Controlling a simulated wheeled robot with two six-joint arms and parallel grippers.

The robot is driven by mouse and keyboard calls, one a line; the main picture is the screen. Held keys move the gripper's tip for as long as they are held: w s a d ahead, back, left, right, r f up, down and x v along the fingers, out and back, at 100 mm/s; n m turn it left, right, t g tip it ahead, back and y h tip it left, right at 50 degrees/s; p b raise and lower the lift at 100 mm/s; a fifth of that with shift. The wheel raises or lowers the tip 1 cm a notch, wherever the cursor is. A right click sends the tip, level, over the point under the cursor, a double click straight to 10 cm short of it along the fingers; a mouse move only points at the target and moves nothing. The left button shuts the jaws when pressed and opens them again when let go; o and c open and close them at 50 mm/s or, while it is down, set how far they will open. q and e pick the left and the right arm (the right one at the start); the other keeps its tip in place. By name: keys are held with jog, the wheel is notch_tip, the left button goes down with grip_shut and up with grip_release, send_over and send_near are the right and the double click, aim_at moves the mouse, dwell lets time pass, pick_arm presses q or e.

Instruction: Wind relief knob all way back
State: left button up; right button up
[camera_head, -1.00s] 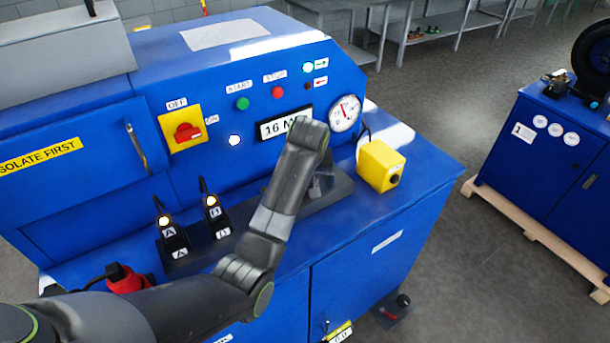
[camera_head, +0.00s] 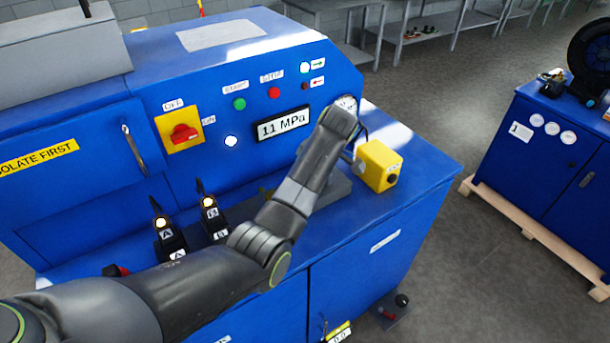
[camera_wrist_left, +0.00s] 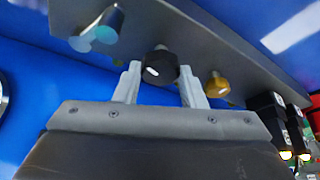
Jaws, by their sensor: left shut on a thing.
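In the left wrist view my left gripper (camera_wrist_left: 160,80) is shut on a dark, faceted knob (camera_wrist_left: 160,64), with one pale finger on each side. The knob is on a grey block (camera_wrist_left: 220,50) of the blue machine. I take it to be the relief knob; no label on it is visible. In the head view my own arm hides the gripper and knob. The display (camera_head: 283,125) on the machine front reads 11 MPa. The round gauge (camera_head: 347,101) is partly covered by my arm. My right gripper is not in view.
A brass-coloured fitting (camera_wrist_left: 217,84) and a silvery cylinder (camera_wrist_left: 108,24) flank the knob on the block. Lever A (camera_head: 167,236) and lever B (camera_head: 212,216) stand left of my arm. A yellow box (camera_head: 379,165) stands close on its right.

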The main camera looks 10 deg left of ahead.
pick_arm(q)
jog(key=n+g, duration=0.1)
jog(key=n, duration=0.1)
jog(key=n+b, duration=0.1)
jog(key=n, duration=0.1)
jog(key=shift+w+n+g, duration=0.2)
jog(key=shift+n+g, duration=0.1)
jog(key=shift+g, duration=0.1)
jog(key=shift+n+g+b, duration=0.8)
jog(key=shift+n+g, duration=0.1)
jog(key=shift+n, duration=1.7)
jog(key=shift+a, duration=0.1)
jog(key=o, duration=1)
jog(key=shift+h, duration=0.3)
